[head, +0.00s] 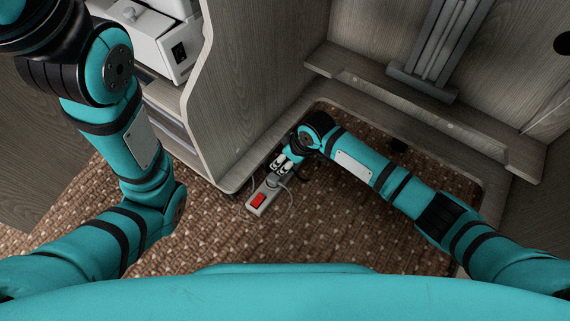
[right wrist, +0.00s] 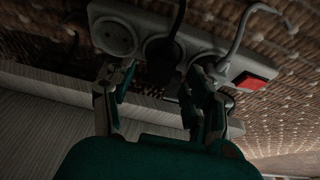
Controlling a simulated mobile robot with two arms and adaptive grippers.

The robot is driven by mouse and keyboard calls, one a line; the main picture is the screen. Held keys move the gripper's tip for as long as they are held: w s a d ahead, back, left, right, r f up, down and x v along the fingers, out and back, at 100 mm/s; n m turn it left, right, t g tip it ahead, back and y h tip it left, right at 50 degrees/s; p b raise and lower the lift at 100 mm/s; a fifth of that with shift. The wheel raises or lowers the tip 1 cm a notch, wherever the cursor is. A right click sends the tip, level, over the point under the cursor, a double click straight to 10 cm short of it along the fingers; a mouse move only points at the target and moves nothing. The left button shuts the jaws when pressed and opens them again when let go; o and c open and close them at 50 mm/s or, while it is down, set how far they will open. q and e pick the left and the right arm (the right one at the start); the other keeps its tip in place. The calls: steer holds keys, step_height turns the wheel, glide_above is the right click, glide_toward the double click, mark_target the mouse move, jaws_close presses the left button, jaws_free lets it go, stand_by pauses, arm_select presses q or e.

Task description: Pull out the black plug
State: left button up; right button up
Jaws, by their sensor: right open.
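A light grey power strip (head: 263,196) lies on the carpet in the head view; its red switch (head: 258,201) faces me. In the right wrist view the strip (right wrist: 192,38) crosses the top. The black plug (right wrist: 163,52) sits in its middle socket, with a dark cable running up. My right gripper (head: 279,168) is over the strip's far end. In the right wrist view its open fingers (right wrist: 160,77) are on either side of the black plug, just below it; I cannot tell whether they touch it. My left gripper is outside the head view.
An empty socket (right wrist: 115,36) is at left. A wooden cabinet panel (head: 240,90) stands close to the strip. Patterned carpet (head: 330,220) is open to the right.

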steer(key=shift+w+a+f, duration=0.1)
steer(key=shift+a+f, duration=0.05)
steer(key=shift+f, duration=0.2)
jaws_close()
stand_by(0.5)
